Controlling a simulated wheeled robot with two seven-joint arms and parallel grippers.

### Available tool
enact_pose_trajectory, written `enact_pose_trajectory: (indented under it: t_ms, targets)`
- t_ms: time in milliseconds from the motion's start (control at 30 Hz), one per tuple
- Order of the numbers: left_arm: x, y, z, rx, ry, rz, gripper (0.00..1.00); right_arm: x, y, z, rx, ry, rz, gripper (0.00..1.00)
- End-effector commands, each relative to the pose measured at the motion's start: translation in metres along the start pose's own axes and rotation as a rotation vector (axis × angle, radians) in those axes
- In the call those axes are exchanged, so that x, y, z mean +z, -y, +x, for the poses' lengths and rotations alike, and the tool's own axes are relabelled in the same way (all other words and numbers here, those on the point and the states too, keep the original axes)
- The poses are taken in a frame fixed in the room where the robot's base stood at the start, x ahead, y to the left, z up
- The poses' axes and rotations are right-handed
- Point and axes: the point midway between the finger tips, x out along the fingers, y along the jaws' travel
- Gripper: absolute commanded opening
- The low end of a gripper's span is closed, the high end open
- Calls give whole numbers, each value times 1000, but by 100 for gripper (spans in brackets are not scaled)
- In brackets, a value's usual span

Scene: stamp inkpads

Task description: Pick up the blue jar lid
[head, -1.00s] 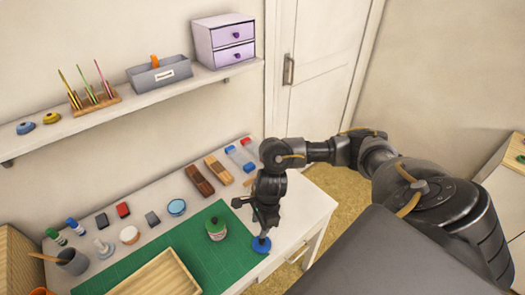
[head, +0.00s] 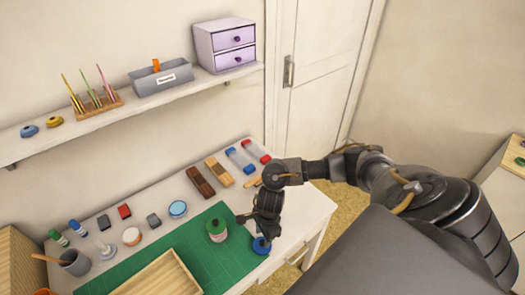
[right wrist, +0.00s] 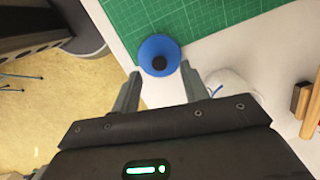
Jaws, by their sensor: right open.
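The blue jar lid (head: 261,246) is a round blue disc with a dark knob. It lies at the right edge of the green cutting mat. In the right wrist view the lid (right wrist: 159,55) sits just beyond and between the fingertips, partly on the mat. My right gripper (head: 265,232) is above the lid in the head view, its fingers partly hidden. In the right wrist view the right gripper (right wrist: 160,80) is open, with nothing between its fingers. My left gripper is not in view.
Stamps and inkpads line the back of the white table. A brown block (head: 200,181) and blue-and-clear boxes stand behind the gripper. The table's front right edge is close to the lid.

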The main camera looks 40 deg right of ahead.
Motion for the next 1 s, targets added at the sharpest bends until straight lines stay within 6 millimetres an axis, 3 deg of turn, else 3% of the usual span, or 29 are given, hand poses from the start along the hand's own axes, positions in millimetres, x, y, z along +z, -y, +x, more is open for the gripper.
enact_pose_trajectory:
  t_ms: [67,233,500,833,1000]
  targets:
    - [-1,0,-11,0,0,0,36,-1,-3,8,5,-2,4,44]
    - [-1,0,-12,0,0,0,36,-1,-2,30,2,-1,2,44]
    - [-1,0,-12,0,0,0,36,0,-1,34,0,0,0,44]
    - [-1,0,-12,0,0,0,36,0,-1,34,0,0,0,3]
    - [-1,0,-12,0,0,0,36,0,-1,34,0,0,0,0]
